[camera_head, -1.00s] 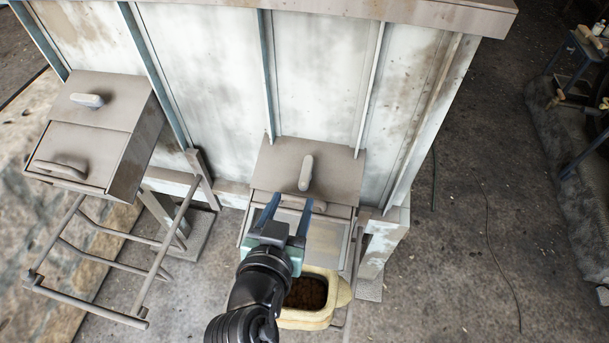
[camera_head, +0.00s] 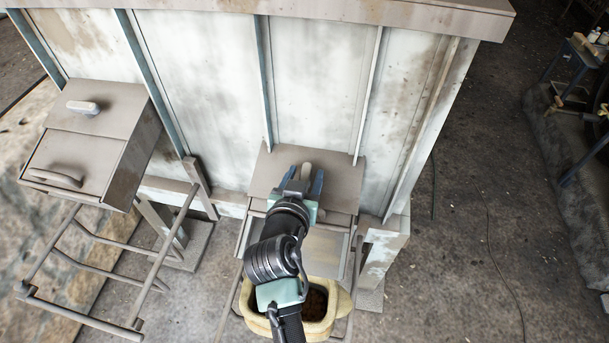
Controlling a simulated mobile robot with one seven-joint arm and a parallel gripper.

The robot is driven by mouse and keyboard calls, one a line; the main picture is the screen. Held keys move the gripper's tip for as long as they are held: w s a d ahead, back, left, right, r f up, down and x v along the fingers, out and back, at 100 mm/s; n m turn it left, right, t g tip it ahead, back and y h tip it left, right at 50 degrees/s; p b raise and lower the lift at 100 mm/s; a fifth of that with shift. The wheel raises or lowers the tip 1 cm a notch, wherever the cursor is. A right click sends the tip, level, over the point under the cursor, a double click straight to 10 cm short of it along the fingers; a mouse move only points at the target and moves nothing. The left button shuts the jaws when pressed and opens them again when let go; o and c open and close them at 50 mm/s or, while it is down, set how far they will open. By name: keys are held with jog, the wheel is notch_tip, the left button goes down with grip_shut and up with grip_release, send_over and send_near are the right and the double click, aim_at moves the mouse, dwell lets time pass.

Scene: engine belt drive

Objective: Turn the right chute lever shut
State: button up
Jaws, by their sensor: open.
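The right chute (camera_head: 342,185) is a grey-brown metal box on the pale wall. Its lever (camera_head: 306,169) is a light rounded bar on the sloping top, pointing up the picture toward the wall. My gripper (camera_head: 304,181) is over the chute top with its blue fingers apart, one on each side of the lever. Only the lever's far end shows; the rest is hidden by the gripper. I cannot tell whether the fingers touch it.
The left chute (camera_head: 118,115) has a similar lever (camera_head: 83,107) lying crosswise and a handle (camera_head: 55,177) on its front. A metal frame (camera_head: 80,319) stands below it. A yellowish container (camera_head: 338,314) with brown contents is under the right chute. Concrete floor is open at right.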

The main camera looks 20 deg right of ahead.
grip_shut()
